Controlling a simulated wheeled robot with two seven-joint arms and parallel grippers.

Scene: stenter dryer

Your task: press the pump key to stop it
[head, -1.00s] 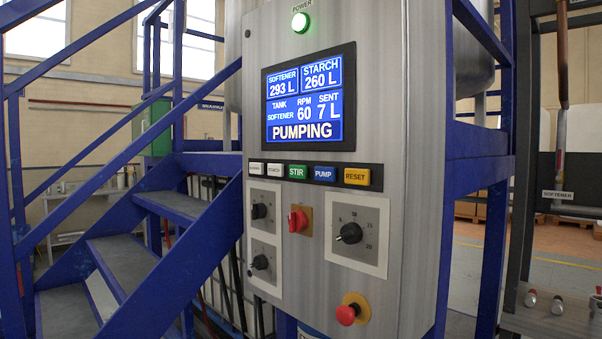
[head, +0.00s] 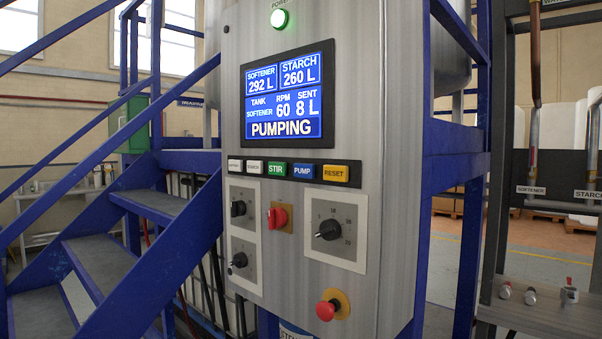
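The blue PUMP key (head: 303,171) sits in the key row on the front of the grey control cabinet (head: 365,90). It is between the green STIR key (head: 276,170) and the yellow RESET key (head: 335,173). The screen (head: 288,95) above reads SOFTENER 292 L, STARCH 260 L, TANK SOFTENER, RPM 60, SENT 8 L and PUMPING. The green power lamp (head: 279,18) is lit. Neither of my grippers shows in the head view.
Below the keys are a red switch (head: 278,217), a large black dial (head: 329,230), two smaller dials and a red stop button (head: 326,310). Blue stairs (head: 110,240) stand left. Pipes and a rack with several small valves (head: 530,296) stand right.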

